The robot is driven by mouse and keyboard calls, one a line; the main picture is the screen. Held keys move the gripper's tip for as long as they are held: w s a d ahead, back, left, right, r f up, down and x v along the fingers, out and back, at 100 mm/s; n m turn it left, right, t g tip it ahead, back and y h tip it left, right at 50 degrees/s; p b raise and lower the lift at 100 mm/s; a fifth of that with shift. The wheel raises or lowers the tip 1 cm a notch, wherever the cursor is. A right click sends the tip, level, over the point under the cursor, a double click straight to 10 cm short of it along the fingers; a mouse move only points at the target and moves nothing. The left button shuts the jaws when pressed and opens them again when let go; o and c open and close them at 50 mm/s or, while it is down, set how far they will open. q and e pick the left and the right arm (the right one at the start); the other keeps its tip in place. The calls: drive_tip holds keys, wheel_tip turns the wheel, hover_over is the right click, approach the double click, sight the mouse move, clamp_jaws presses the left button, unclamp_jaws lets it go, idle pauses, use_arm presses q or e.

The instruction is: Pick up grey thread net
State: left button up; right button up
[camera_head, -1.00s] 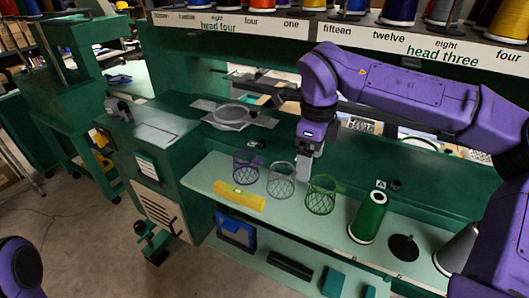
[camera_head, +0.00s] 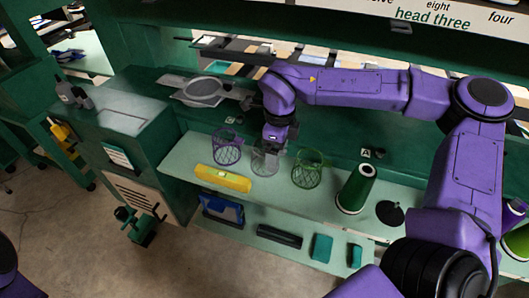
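The grey thread net (camera_head: 264,163) stands on the pale green shelf, between the purple net (camera_head: 227,147) and the green net (camera_head: 307,170). My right gripper (camera_head: 272,145) points down at the top of the grey net, and overlaps its upper part in this view. Its fingers are small and partly merged with the net, so I cannot tell whether they are open or touching it. My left gripper is not in view; only a bit of purple arm shows at the lower left edge.
A yellow level (camera_head: 222,179) lies on the shelf (camera_head: 185,160) in front of the nets. A green thread cone (camera_head: 356,189) and a black disc (camera_head: 390,213) stand to the right. Blue and teal boxes sit on the lower shelf. A green cabinet (camera_head: 120,130) stands at the left.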

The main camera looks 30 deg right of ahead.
drive_tip(key=shift+s+r, duration=0.25)
drive_tip(key=shift+s, duration=0.25)
drive_tip(key=shift+c, duration=1)
drive_tip(key=shift+s+r, duration=0.1)
drive_tip(key=shift+s, duration=0.05)
drive_tip(key=c, duration=0.5)
drive_tip(key=shift+w, duration=0.2)
clamp_jaws()
